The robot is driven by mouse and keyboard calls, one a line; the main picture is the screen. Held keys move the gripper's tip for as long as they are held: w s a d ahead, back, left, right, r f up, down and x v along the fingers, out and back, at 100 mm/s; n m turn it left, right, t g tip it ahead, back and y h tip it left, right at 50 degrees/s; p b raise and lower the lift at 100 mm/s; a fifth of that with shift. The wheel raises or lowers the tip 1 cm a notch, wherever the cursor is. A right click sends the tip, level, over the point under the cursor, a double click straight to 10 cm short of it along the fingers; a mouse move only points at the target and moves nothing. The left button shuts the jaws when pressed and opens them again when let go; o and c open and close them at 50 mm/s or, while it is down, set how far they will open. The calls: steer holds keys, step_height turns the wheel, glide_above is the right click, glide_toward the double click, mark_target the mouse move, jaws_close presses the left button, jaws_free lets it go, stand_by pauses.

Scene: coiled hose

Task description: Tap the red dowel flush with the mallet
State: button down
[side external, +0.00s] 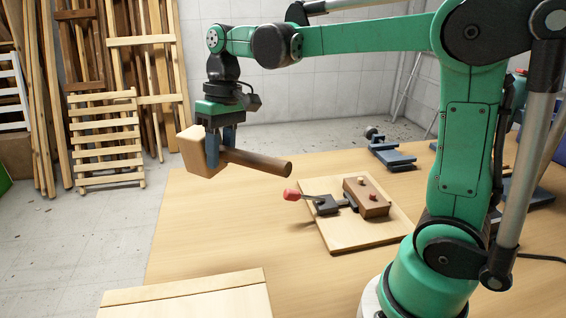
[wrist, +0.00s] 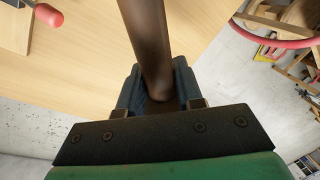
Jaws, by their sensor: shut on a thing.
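My gripper (side external: 222,140) is shut on the mallet and holds it in the air above the table's left part. The mallet has a pale wooden head (side external: 199,153) and a brown handle (side external: 262,163) that points right, toward the block. In the wrist view the handle (wrist: 148,40) runs up from between my fingers (wrist: 158,90); the head is out of sight there. Two red dowel tops, one at the back (side external: 361,181) and one in front (side external: 373,197), show on the brown block (side external: 362,205). How far each stands out is too small to tell. The mallet is apart from both.
The block sits on a pale board (side external: 385,232) beside a dark toggle clamp (side external: 327,204) with a red handle (side external: 291,195). A wooden box (side external: 190,300) is at the front left. Blue clamps (side external: 392,155) lie at the back. The table between mallet and board is clear.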

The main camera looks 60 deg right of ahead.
stand_by(0.3)
steer(key=s+d+m+t+h, duration=0.1)
steer(key=s+d+m, duration=0.3)
steer(key=d+m, duration=0.2)
steer(key=s+d+m+t, duration=0.1)
steer(key=s+d+m, duration=0.3)
steer(key=d+m, duration=0.2)
steer(key=s+d+f+m+h, duration=0.3)
steer(key=s+d+f+m, duration=0.3)
steer(key=s+m, duration=0.4)
steer(key=shift+s+d+f+m, duration=0.15)
steer(key=shift+d+f+m, duration=0.2)
steer(key=shift+f+m, duration=0.6)
steer(key=shift+r, duration=0.1)
stand_by(0.8)
